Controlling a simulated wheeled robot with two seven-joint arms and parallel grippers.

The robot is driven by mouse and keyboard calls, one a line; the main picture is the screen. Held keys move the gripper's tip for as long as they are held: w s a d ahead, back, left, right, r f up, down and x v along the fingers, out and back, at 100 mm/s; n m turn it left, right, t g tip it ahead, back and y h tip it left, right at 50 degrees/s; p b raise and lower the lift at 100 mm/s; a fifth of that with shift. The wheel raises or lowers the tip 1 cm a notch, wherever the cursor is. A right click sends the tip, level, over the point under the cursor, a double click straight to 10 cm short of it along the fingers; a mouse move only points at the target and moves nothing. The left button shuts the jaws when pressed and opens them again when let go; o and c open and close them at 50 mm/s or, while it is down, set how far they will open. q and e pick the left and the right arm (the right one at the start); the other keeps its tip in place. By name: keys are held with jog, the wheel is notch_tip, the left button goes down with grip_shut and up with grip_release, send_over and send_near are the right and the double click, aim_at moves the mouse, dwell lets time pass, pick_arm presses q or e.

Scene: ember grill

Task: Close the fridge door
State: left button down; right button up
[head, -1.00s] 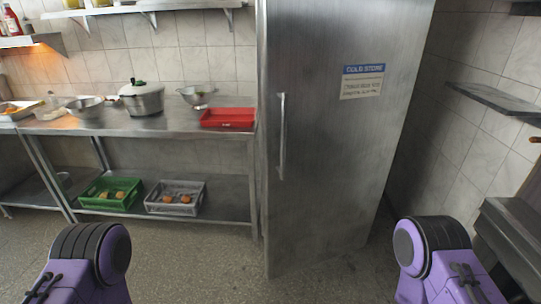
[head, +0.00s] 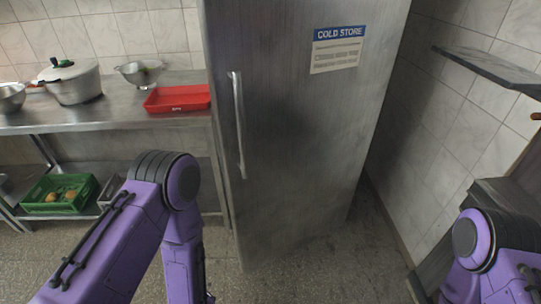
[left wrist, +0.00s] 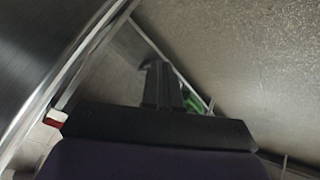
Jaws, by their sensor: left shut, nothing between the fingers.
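The fridge is a tall steel cabinet whose door (head: 290,130) fills the middle of the head view, with a blue and white "COLD STORE" sign (head: 338,48). Its long vertical handle (head: 238,125) is on the left side. The door stands at an angle, its handle side nearer me, so it looks ajar; the gap and interior are hidden. My left gripper (left wrist: 162,68) shows in the left wrist view, shut and empty, with a steel surface close on the left. My right gripper is out of view.
A steel table (head: 120,108) left of the fridge holds a pot (head: 75,82), colander (head: 138,72) and red tray (head: 178,98). A green crate (head: 58,195) sits on its lower shelf. A wall shelf (head: 490,70) is at right. Floor before the door is clear.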

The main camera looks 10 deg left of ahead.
pick_arm(q)
jog(key=w+d+r+n+t+y+b, duration=0.1)
jog(key=w+d+r+n+t, duration=0.15)
jog(key=w, duration=0.35)
jog(key=w+d+r+n+t+b, duration=0.1)
jog(key=w+d+n+t, duration=0.1)
jog(key=w+n, duration=0.3)
jog(key=n+t+y+b, duration=0.3)
jog(key=n+y, duration=0.4)
jog(key=n, duration=1.8)
send_near(248, 153)
jog(key=shift+m+g, duration=0.25)
jog(key=shift+m, duration=0.1)
jog(key=p+x, duration=0.4)
jog(key=x, duration=0.2)
jog(key=shift+w+a+r, duration=0.2)
jog(key=shift+w, duration=0.15)
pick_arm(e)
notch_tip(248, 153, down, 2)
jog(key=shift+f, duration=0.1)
